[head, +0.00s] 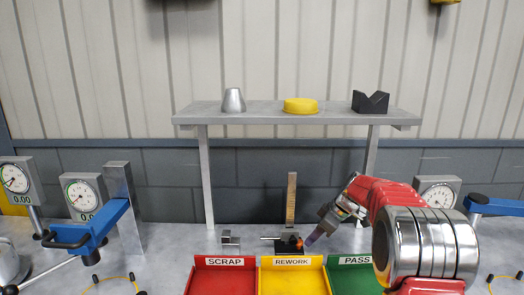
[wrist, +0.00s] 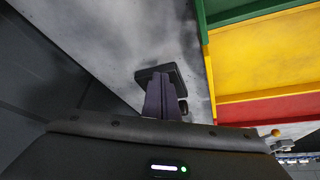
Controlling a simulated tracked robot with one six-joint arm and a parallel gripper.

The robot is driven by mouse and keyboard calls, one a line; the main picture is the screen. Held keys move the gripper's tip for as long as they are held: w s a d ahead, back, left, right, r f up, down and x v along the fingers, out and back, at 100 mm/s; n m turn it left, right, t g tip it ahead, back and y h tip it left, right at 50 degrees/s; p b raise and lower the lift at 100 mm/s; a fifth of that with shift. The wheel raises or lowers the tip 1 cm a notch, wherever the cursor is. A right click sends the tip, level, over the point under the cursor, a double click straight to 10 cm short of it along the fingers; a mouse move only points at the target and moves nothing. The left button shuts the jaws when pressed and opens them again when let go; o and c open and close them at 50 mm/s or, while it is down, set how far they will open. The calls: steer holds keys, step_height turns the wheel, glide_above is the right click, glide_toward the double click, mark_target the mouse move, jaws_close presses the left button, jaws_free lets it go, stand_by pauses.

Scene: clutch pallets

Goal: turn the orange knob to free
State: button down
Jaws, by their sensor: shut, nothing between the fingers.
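A small dark fixture (head: 286,247) with a thin silver rod to its left stands on the bench behind the yellow tray. A small orange part (head: 299,243), seemingly the knob, shows at the fixture's right side, partly hidden by my gripper. My gripper (head: 311,239) reaches in from the right, its purplish fingertips close to the orange part; I cannot tell if they touch. In the wrist view my gripper's dark fingers (wrist: 160,97) are shut and empty. The orange knob cannot be made out at the fingers there, and its setting is not readable.
Red SCRAP (head: 225,278), yellow REWORK (head: 293,280) and green PASS (head: 350,278) trays stand in front. A brass upright (head: 291,198) rises behind the fixture. A grey shelf (head: 300,114) stands above it. Blue-armed gauge stands (head: 95,230) are left; another (head: 494,206) is right.

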steer(key=shift+d, duration=0.25)
steer(key=shift+r, duration=0.1)
step_height(320, 180, up, 6)
steer(key=shift+f, duration=0.1)
stand_by(0.7)
steer(key=shift+s+a+r+m+t+h, duration=0.15)
steer(key=shift+s+a+m+t+h, duration=0.3)
steer(key=shift+m, duration=0.55)
steer(key=shift+s+a+r+m+t+h, duration=0.25)
steer(key=shift+s+a+m, duration=0.35)
steer(key=shift+m, duration=0.4)
steer(key=shift+s+a+r+m+t+h, duration=0.1)
steer(key=shift+s+a+m+t+h, duration=0.35)
steer(key=shift+m, duration=0.55)
